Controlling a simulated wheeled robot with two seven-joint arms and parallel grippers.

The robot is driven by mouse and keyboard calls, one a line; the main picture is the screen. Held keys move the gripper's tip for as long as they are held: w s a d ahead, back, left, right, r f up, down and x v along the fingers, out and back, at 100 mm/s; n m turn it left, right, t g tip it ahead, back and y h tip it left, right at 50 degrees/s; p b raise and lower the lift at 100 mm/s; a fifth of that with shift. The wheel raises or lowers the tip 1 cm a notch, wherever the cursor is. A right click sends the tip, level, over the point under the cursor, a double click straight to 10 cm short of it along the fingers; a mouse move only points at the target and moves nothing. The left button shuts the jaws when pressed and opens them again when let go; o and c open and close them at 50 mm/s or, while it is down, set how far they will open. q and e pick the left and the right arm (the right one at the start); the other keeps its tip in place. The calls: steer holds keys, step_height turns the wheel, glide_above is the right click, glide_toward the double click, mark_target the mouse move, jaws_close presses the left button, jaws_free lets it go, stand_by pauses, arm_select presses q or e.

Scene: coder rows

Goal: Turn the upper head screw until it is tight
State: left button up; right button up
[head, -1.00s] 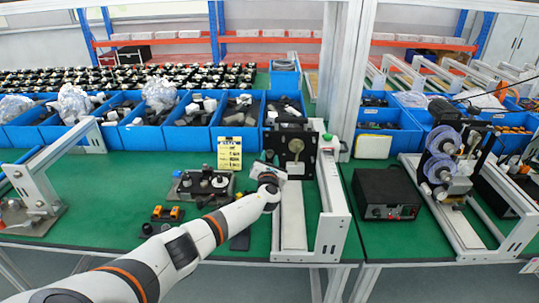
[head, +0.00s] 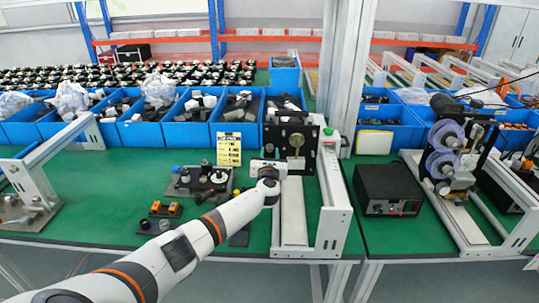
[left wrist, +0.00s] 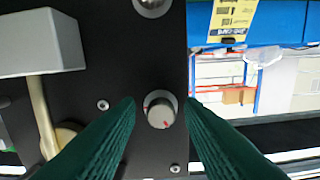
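A black upright plate (head: 310,158) stands on the workbench in the head view. In the left wrist view the plate (left wrist: 90,125) fills the left and middle. A round silver knob-like head screw (left wrist: 160,112) with a red mark sits on it. A second silver round head (left wrist: 152,5) is cut off at the top edge. I cannot tell which one is the upper. My left gripper (left wrist: 160,108) is open, its dark green ribbed fingers on either side of the marked screw, with gaps showing. In the head view my left gripper (head: 266,163) is at the plate's left side. My right gripper is out of view.
A yellow card (head: 229,150) stands left of the plate. A small fixture with knobs (head: 202,180) is on the green bench. A white frame (head: 333,205) stands right of the plate, a black box (head: 387,190) further right. Blue bins (head: 187,134) line the back.

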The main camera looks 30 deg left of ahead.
arm_select(q)
steer(key=shift+r, duration=0.1)
steer(key=shift+p+v, duration=0.85)
steer(key=shift+p, duration=0.15)
steer(key=p+v, duration=0.2)
steer(key=v, duration=0.1)
steer(key=shift+s, duration=0.15)
steer(key=shift+d, duration=0.1)
